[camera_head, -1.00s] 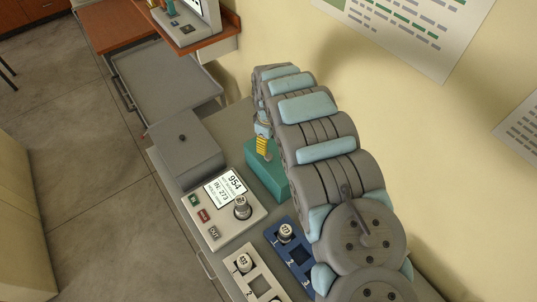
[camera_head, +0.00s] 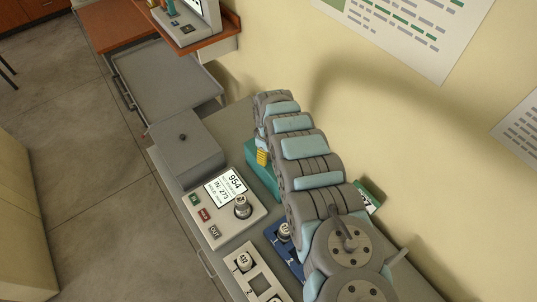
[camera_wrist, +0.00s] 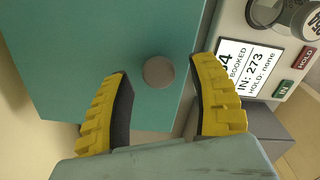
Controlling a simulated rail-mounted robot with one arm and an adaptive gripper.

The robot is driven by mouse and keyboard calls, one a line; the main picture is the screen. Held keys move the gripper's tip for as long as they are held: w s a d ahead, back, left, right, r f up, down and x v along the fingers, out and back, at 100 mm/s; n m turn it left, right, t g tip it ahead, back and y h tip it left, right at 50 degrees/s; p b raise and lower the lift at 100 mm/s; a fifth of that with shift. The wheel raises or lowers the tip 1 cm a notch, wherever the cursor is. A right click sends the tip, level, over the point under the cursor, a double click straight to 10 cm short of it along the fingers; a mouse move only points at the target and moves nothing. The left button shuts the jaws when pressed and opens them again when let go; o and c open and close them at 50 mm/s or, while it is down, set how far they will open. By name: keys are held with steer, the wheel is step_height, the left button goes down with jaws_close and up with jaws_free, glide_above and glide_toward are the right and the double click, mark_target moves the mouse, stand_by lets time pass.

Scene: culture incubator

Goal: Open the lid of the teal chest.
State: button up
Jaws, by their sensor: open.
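The teal chest (camera_head: 262,172) stands on the bench in the head view, partly hidden behind my arm. In the wrist view its teal top (camera_wrist: 110,45) fills the upper left, with a round grey knob (camera_wrist: 158,71) on it. My gripper (camera_wrist: 160,88) is open, its two yellow fingers apart on either side of the knob in the picture. Whether the fingertips are level with the knob or above it, I cannot tell. In the head view a yellow finger of my gripper (camera_head: 263,158) shows over the chest. The lid looks closed.
A console with a screen (camera_head: 226,187) and a vial stands left of the chest. A grey lidded box (camera_head: 186,150) is behind it. White (camera_head: 240,268) and blue (camera_head: 276,230) racks with vials lie in front. The wall is close on the right.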

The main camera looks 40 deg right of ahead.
steer(key=shift+f, duration=0.35)
steer(key=shift+s, duration=0.1)
jaws_close()
